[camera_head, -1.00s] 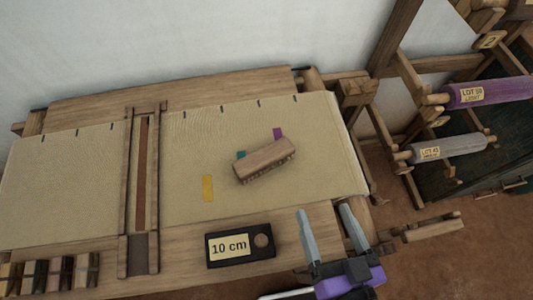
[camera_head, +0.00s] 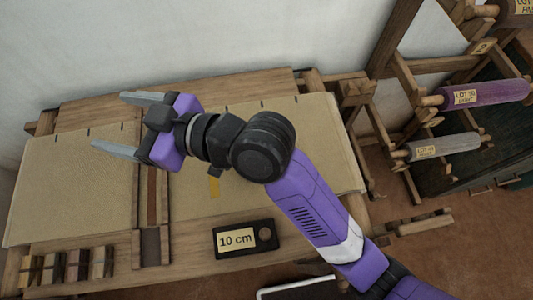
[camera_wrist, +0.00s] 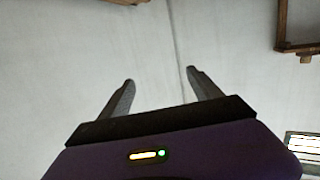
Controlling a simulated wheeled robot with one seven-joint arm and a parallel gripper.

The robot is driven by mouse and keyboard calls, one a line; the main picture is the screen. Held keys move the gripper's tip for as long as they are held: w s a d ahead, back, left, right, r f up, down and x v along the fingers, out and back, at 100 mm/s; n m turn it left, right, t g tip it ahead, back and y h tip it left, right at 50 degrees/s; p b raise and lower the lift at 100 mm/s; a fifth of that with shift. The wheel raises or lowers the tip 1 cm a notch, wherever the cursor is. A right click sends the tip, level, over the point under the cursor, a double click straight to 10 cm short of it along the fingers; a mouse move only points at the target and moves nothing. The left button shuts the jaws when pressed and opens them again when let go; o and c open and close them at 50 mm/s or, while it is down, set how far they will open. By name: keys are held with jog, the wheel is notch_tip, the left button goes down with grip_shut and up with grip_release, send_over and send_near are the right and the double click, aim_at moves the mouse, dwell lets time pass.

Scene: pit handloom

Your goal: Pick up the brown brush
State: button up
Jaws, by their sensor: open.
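My gripper (camera_head: 122,122) is open and empty in the head view, reaching left across the loom above the cloth, with its fingers pointing left. It also shows in the wrist view (camera_wrist: 160,82), fingers apart, with only pale wall between and beyond them. The brown brush is not visible now; my arm covers the part of the cloth (camera_head: 65,178) where it lay in the earlier head view.
A black block labelled "10 cm" (camera_head: 243,239) sits on the loom's front board. Several small bundles (camera_head: 70,265) lie at front left. A wooden batten (camera_head: 151,210) crosses the cloth. A rack with a purple roll (camera_head: 485,95) and a grey roll (camera_head: 443,147) stands at right.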

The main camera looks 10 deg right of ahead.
jog(key=d+f+n+g+h+p, duration=0.2)
jog(key=d+f+n+g+h, duration=0.45)
jog(key=f, duration=0.25)
jog(key=d+f+h, duration=0.2)
jog(key=d, duration=0.4)
jog(key=d+f+n+h, duration=0.1)
jog(key=d+f+h, duration=0.1)
jog(key=d, duration=0.4)
jog(key=d+f+n+g+h, duration=0.1)
jog(key=d+f+h, duration=0.1)
jog(key=d, duration=0.4)
jog(key=shift+s+d+h+p, duration=0.1)
jog(key=shift+d+h+p, duration=0.1)
jog(key=shift+h+p, duration=0.1)
jog(key=shift+d+f, duration=0.1)
jog(key=shift+f, duration=0.25)
jog(key=shift+a+f+p, duration=0.2)
jog(key=shift+f+p, duration=0.05)
jog(key=shift+f, duration=0.9)
jog(key=shift+a+f+p, duration=0.15)
jog(key=shift+f+p, duration=0.1)
jog(key=shift+f, duration=0.85)
jog(key=shift+a+f+p, duration=0.2)
jog(key=shift+f+p, duration=0.05)
jog(key=shift+f, duration=0.9)
jog(key=c, duration=1.5)
jog(key=shift+r, duration=0.1)
jog(key=shift+c, duration=0.2)
